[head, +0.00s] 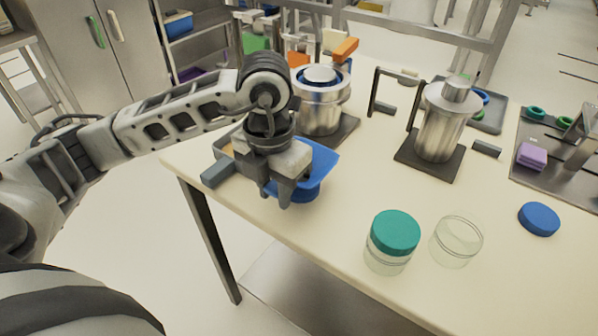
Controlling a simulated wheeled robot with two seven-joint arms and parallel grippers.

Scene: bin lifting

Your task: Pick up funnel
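My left gripper (279,190) points down at the table's near left edge, in front of a blue piece (322,160) with a wide flat rim and a narrower lower part. The gripper hides much of this piece; I cannot tell whether it is the funnel or whether the fingers touch it. I cannot tell how far apart the fingers are. Farther right, a metal vessel (440,128) stands upright on a dark base, with a cone-shaped metal top (453,96) that has a short neck. This top also looks funnel-like. My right gripper is not in view.
A jar with a green lid (394,232), an open clear jar (457,241) and a blue lid (539,219) stand near the front. Another metal vessel (321,108) stands behind the gripper. A metal tray (563,172) lies at the right. The table (355,180) is clear in the middle.

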